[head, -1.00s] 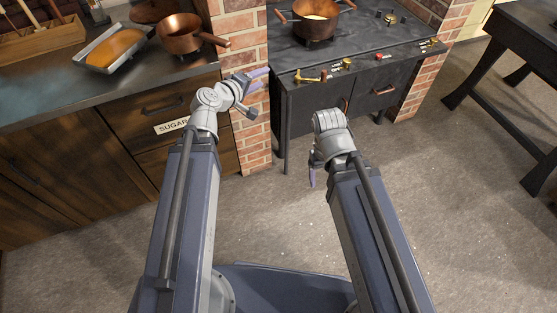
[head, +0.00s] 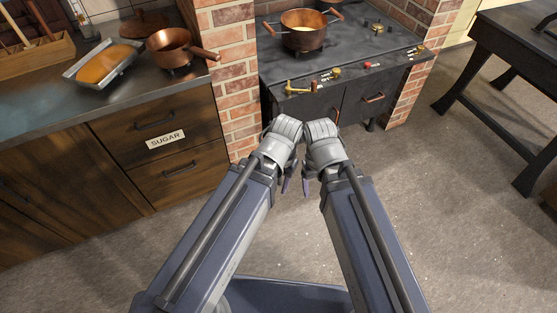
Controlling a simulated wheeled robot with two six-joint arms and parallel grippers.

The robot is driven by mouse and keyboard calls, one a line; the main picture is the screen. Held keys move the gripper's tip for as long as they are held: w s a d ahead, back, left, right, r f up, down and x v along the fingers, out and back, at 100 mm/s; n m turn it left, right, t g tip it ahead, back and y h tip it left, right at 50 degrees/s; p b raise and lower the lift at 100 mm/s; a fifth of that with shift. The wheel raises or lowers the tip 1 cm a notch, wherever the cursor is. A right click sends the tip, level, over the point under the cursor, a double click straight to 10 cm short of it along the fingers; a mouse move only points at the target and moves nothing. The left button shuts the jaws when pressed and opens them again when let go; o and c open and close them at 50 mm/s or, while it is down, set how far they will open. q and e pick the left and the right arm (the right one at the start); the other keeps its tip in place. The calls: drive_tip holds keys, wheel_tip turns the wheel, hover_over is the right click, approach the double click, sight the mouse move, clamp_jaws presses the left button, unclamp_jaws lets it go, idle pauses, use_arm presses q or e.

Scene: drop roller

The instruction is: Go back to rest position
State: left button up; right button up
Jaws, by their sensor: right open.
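Both of my arms reach forward in the middle of the head view, with the wrists close together and bent down. My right gripper (head: 307,184) points down over the floor in front of the stove, open and with nothing seen in it. My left gripper (head: 285,183) also points down just to its left. Its wrist mostly hides it, so I cannot tell how its fingers stand.
A black stove (head: 345,60) with a copper pot (head: 303,38) stands ahead. At left is a counter with a copper saucepan (head: 172,50) and a tray of orange content (head: 107,63). A dark table (head: 520,60) stands at right. The grey floor (head: 440,210) is clear.

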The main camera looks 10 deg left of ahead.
wheel_tip(320, 180, up, 11)
drive_tip(key=p, duration=1.1)
drive_tip(key=shift+r, duration=0.2)
